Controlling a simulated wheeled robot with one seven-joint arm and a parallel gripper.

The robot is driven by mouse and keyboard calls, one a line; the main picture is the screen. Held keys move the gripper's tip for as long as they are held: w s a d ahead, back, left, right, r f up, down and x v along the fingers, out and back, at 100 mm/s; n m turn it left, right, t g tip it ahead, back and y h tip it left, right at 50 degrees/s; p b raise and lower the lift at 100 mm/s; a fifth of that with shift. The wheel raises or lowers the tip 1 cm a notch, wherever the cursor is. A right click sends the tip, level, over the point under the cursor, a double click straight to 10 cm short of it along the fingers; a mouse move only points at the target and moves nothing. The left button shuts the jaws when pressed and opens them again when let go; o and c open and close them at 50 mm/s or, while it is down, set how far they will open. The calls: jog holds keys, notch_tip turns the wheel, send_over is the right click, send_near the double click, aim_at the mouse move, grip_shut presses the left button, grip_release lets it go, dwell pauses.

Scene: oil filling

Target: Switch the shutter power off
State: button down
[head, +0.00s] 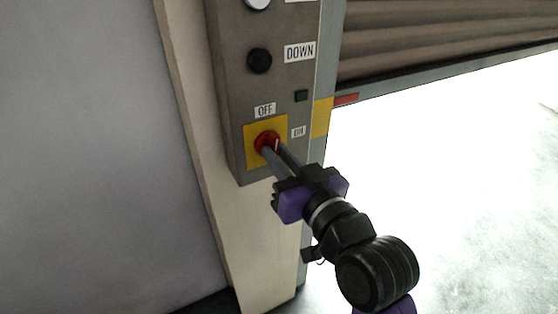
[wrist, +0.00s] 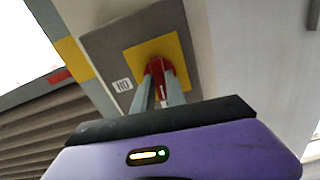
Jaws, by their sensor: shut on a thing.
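The shutter power switch is a red rotary knob (head: 267,141) on a yellow plate (head: 251,152), low on a grey control box (head: 228,95). An OFF label (head: 265,110) sits above the knob and an ON label (head: 298,132) to its right. My gripper (head: 270,150) reaches in from the lower right with its fingers shut on the knob. The wrist view also shows the red knob (wrist: 159,68) between the two grey fingertips (wrist: 160,80), with the yellow plate (wrist: 183,50) behind. The fingers partly hide the knob, so its exact setting is unclear.
A black DOWN button (head: 259,60), a white button (head: 258,3) and a small dark green indicator (head: 301,96) are above the knob. The box is on a cream post (head: 245,240). The brown slatted shutter (head: 430,35) is partly raised at the right, with bright open floor below.

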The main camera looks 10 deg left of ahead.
jog(key=shift+f+n, duration=0.1)
jog(key=shift+n, duration=0.4)
jog(key=c, duration=1.4)
grip_release()
jog(key=shift+o, duration=0.2)
jog(key=b+v, duration=0.1)
jog(key=v, duration=0.6)
jog(key=shift+s+d, duration=0.2)
jog(key=shift+s, duration=0.15)
